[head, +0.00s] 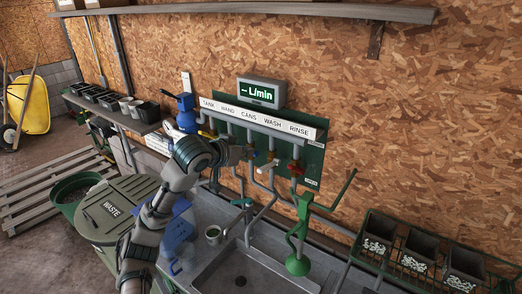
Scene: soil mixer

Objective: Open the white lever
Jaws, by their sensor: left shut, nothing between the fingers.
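My left arm reaches up from the bottom left, and my left gripper (237,154) is shut and empty in front of the green valve panel (313,160). It is close to the pipes under the labels of the white strip (262,119). I cannot make out a white lever; the gripper and wrist cover part of the valve row. Whether the gripper touches a valve cannot be told. My right gripper is not in view.
A display (261,93) reading L/min sits above the panel. Dark pots with white pieces (418,248) sit right.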

